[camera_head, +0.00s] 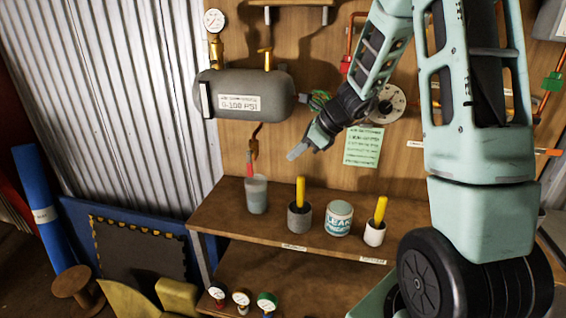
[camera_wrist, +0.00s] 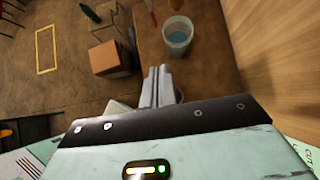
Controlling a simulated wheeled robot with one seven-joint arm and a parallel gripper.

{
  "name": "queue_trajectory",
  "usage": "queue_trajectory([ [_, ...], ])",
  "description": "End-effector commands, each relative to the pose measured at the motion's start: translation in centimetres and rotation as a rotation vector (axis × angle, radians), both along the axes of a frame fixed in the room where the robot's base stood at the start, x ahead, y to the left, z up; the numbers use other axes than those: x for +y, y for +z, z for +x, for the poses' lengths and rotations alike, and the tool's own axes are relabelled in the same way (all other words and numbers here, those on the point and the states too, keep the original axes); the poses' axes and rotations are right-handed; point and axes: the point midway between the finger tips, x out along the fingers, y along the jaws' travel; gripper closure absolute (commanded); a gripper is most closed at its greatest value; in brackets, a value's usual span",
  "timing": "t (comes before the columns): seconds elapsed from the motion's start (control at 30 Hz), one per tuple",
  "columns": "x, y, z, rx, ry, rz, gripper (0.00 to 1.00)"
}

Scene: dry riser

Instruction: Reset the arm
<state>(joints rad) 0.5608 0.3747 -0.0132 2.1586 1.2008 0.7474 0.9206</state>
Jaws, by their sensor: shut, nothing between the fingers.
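My gripper (camera_head: 298,151) is in the air in front of the wooden wall panel, above the shelf. Its fingers point down and to the left. In the wrist view, the fingers (camera_wrist: 157,75) are together with nothing between them. Below and left of the gripper in the head view, a clear cup of bluish liquid (camera_head: 257,196) stands on the upper shelf. The cup also shows in the wrist view (camera_wrist: 178,38), beyond the fingertips. The gripper is apart from everything around it.
A grey tank (camera_head: 245,97) with a gauge hangs left of the gripper. The upper shelf (camera_head: 222,212) holds a grey pot with a yellow handle (camera_head: 299,218), a labelled tin (camera_head: 338,218) and a white pot (camera_head: 374,233). A green note (camera_head: 363,147) is on the panel. Gauges (camera_head: 240,300) sit below.

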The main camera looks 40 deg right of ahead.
Motion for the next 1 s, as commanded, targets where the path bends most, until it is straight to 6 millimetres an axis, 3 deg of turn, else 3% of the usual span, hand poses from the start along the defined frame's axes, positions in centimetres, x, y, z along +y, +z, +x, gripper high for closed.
queue_trajectory([
  [0.4, -0.9, 1.4, -1.1, 0.001, -0.001, -0.001, 1.00],
  [0.53, 0.6, 1.4, -1.2, -0.004, 0.060, -0.021, 1.00],
  [0.67, 6.3, 1.6, -2.0, -0.026, 0.311, -0.106, 1.00],
  [0.77, 13.0, 1.7, -4.2, -0.070, 0.644, -0.217, 1.00],
  [0.9, 21.8, 1.6, -9.7, -0.182, 1.219, -0.400, 1.00],
  [1.0, 26.5, 1.4, -14.7, -0.302, 1.664, -0.534, 1.00],
])
